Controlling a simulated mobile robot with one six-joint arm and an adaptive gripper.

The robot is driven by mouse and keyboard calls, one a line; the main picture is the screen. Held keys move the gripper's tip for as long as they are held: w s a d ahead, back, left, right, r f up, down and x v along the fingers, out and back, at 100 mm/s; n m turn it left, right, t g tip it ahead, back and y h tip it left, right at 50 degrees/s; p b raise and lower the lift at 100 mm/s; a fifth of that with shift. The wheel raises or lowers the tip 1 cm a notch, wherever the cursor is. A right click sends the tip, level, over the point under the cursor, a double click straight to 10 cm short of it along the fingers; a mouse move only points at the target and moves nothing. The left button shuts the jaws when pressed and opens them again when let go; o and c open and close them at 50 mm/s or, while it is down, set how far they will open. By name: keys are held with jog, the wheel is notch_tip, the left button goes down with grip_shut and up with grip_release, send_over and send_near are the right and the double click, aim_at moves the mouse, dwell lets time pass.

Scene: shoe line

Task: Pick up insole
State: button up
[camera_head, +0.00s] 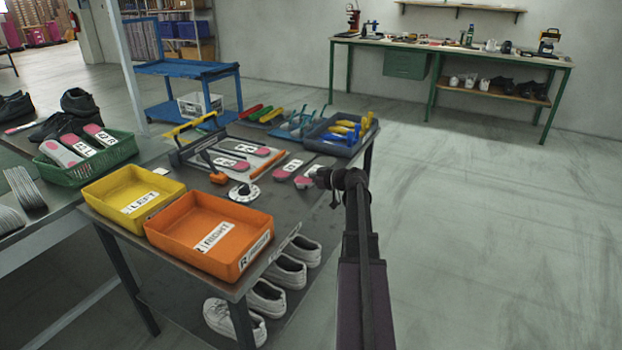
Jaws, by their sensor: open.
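Two insoles lie on the dark table at its right side: a left one (285,170) and a right one (305,180), grey with pink heels and white labels. My gripper (320,178) is open, just right of the right one and partly over it in this view. I cannot tell whether it touches it. Two more insoles lie on the flat fixture, a nearer one (232,163) and a farther one (252,150). Several insoles (62,153) with pink ends sit in the green basket (115,157) at the left.
A yellow bin (110,185) marked LEFT and an orange bin (190,262) marked RIGHT stand at the table's near end. A round white dial-like object (244,193) lies behind them. A grey-blue tray (330,150) holds yellow-and-blue tools. White shoes (265,297) stand on the shelf below.

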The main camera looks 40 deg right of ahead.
dwell(0.5)
jog(key=c, duration=0.8)
jog(key=shift+r, duration=0.15)
notch_tip(320, 180, up, 3)
jog(key=p, duration=0.3)
jog(key=shift+r+p, duration=0.15)
jog(key=shift+p, duration=0.15)
jog(key=s+d, duration=0.1)
jog(key=s, duration=0.4)
jog(key=s+d+r+p, duration=0.1)
jog(key=s, duration=0.4)
jog(key=s+d, duration=0.1)
jog(key=s, duration=0.4)
jog(key=shift+s+d+r, duration=0.2)
jog(key=shift+s, duration=0.15)
notch_tip(320, 180, up, 23)
jog(key=p, duration=2.3)
jog(key=shift+f, duration=0.1)
